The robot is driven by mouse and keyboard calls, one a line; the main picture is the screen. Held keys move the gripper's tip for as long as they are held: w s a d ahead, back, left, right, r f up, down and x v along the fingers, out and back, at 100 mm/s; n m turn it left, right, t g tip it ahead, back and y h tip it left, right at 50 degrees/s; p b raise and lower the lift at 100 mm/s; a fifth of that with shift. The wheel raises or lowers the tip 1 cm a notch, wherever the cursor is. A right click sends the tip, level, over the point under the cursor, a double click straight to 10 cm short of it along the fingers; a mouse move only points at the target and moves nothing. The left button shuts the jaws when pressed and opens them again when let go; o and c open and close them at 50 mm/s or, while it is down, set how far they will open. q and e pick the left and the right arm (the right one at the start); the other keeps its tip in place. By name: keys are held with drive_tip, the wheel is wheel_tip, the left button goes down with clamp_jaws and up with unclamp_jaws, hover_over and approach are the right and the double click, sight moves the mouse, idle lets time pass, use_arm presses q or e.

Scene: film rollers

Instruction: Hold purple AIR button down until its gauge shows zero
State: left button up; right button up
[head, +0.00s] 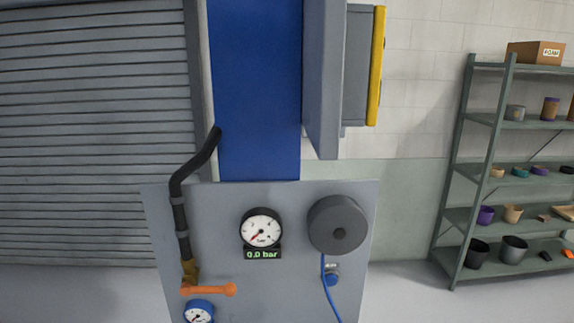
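A grey panel (220,210) faces me at the bottom middle of the head view. A round white gauge (261,226) with a black rim sits on it, its red needle pointing to the lower left. A display (263,254) under it reads 0.0 bar. A small blue button-like part (331,281) sits at the lower right of the panel, under a small label too blurred to read surely. I see no purple button on the panel. A blue-rimmed gauge (199,312) is cut off by the bottom edge. Neither gripper is in view.
A grey disc (337,222) is on the panel's right, with a thin blue hose (328,292) below. An orange lever (208,289) and black pipe (181,215) are on the left. A blue column (255,90) rises behind. A shelf (485,125) with containers stands right.

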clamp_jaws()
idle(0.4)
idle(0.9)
